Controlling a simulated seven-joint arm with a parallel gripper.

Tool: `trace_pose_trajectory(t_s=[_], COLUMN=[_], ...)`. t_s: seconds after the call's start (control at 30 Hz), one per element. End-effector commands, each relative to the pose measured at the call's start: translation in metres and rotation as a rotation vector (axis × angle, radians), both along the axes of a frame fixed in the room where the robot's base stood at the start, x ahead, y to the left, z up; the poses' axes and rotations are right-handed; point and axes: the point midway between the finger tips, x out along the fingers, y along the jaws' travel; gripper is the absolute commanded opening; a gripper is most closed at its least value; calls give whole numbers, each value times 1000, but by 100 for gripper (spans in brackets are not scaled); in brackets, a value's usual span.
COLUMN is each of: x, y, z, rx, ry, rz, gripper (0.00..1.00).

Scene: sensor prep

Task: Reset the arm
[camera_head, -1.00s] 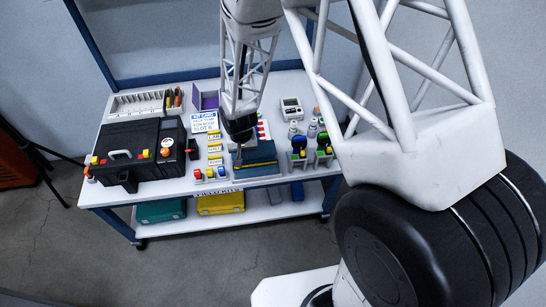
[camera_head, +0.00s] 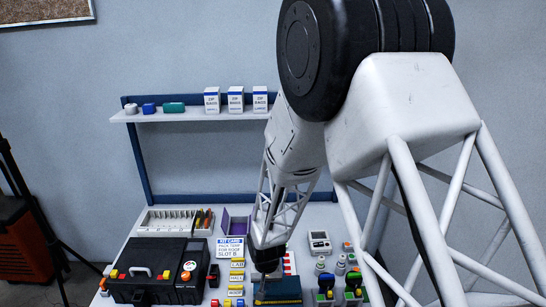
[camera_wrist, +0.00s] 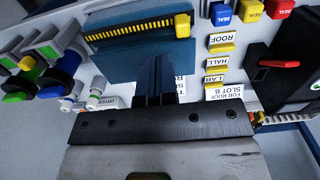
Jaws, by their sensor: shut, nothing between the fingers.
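My gripper (camera_head: 262,284) hangs from my white lattice arm over the worktable, above the blue pouch. In the wrist view its two dark fingers (camera_wrist: 158,78) lie together with nothing visible between them. They point toward the blue pouch (camera_wrist: 125,48), which has a yellow-and-black strip and a yellow slider (camera_wrist: 182,25). The pouch also shows on the table in the head view (camera_head: 284,291), partly hidden by the gripper. I cannot tell whether the fingertips touch it.
A black case (camera_head: 156,270) stands on the left. A kit card (camera_head: 231,248) stands behind label tags. Green-and-blue-topped items (camera_head: 325,285) stand right of the pouch. A wall shelf (camera_head: 190,115) holds white boxes. A tripod (camera_head: 35,225) stands at far left.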

Motion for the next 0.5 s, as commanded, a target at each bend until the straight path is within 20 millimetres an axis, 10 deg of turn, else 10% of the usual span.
trace_pose_trajectory(t_s=[0.5], x=[-13], y=[-38], z=[99], rx=[11], ry=[-45], rz=[-6], gripper=[0])
